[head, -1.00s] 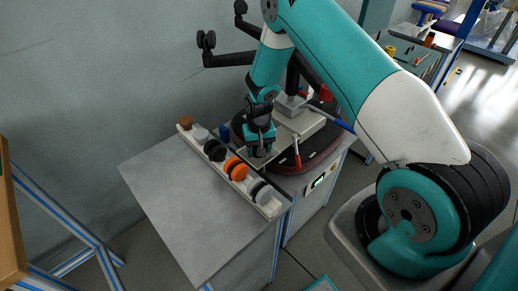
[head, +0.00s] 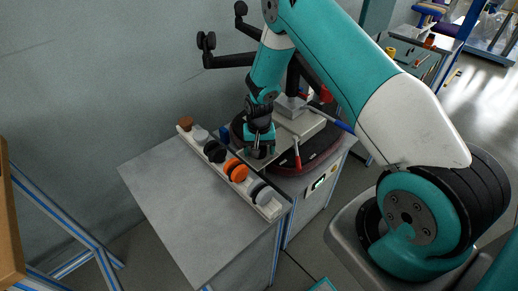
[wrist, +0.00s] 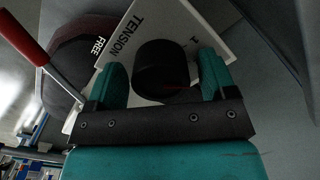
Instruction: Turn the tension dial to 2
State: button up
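The tension dial (wrist: 162,72) is a round black knob on a white panel (wrist: 118,62) printed "TENSION", with "FREE" and a "1" beside it. No "2" can be read; part of the panel is hidden behind my gripper. My gripper (wrist: 165,75) has its teal fingers on either side of the dial, with narrow gaps showing, so it looks open around the knob. A faint reddish mark shows low on the dial, too dark to read as a pointer. In the head view my gripper (head: 259,148) is over the panel, and it hides the dial.
A white rail (head: 256,190) with several round knobs or casters, one orange (head: 236,170), lies along the near side of the panel. A red-handled lever (head: 297,150) stands right of my gripper and shows in the wrist view (wrist: 28,42). The grey tabletop (head: 195,215) is clear.

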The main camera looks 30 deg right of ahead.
aim_at(259, 148)
notch_tip(259, 148, up, 17)
jog(key=b, duration=0.1)
jog(key=shift+r, duration=0.2)
dwell(0.4)
dwell(0.4)
jog(key=s+a+r+n+y+p, duration=0.15)
jog(key=s+a+r+n, duration=0.45)
jog(key=s+a+r, duration=0.7)
jog(key=s+a+r+n+y, duration=0.1)
jog(key=s+a+r+n, duration=0.1)
jog(key=s, duration=0.5)
jog(key=s+a+r+n+y, duration=0.1)
jog(key=s+a+r+n, duration=0.2)
jog(key=s, duration=0.5)
jog(key=shift+s+a+r+n+y, duration=0.25)
jog(key=shift+n+y, duration=0.1)
jog(key=shift+n, duration=0.55)
